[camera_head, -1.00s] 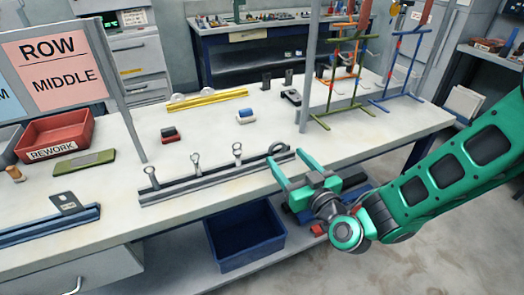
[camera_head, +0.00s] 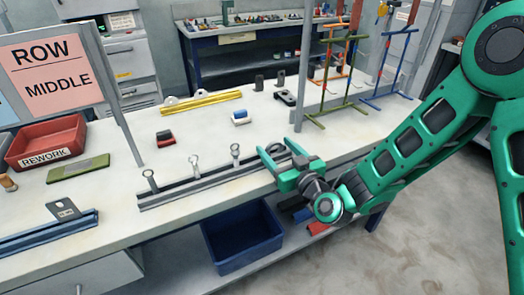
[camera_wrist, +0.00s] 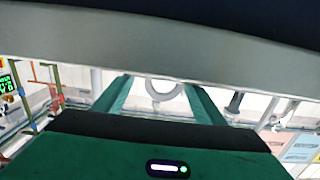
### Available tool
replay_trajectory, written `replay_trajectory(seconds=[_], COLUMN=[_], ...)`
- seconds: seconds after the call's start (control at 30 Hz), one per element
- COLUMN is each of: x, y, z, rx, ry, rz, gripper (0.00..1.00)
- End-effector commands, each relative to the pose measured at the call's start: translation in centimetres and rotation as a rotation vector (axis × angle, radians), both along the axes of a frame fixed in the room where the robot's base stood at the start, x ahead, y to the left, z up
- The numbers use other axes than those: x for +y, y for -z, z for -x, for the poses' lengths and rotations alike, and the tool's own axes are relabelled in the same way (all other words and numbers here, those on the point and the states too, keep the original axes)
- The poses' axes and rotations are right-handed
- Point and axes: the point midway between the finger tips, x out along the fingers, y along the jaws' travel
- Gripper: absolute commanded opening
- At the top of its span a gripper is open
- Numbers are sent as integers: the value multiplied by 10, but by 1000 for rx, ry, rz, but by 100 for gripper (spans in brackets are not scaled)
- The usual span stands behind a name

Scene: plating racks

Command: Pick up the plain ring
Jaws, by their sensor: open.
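A plain ring (camera_head: 277,149) stands at the right end of a grey rail (camera_head: 190,195) on the bench, partly hidden by my gripper (camera_head: 279,150). The wrist view shows the ring (camera_wrist: 160,88) upright between the two green fingers (camera_wrist: 160,90), with space visible on both sides. The fingers are open, and I cannot tell whether either touches the ring. Three other ring-topped pieces (camera_head: 235,151) stand in a row on the same rail, left of my gripper.
A yellow rail (camera_head: 203,102) and small blocks (camera_head: 166,138) lie farther back. Rack stands (camera_head: 345,105) rise at the right. A grey post (camera_head: 115,100) carries a pink sign reading "ROW MIDDLE" (camera_head: 52,75). A blue bin (camera_head: 242,240) sits below the bench edge.

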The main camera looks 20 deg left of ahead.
Motion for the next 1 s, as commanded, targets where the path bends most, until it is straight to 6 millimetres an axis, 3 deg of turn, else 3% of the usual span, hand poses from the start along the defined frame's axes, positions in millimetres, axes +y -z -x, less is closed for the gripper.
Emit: replay_trajectory(seconds=[0.37, 0.57, 1.0], x=[3, 2, -1], y=[0, 0, -2], z=[-2, -2, -4], rx=[1, 1, 0], ry=[1, 2, 5], rz=[-1, -1, -3], gripper=[64, 18, 18])
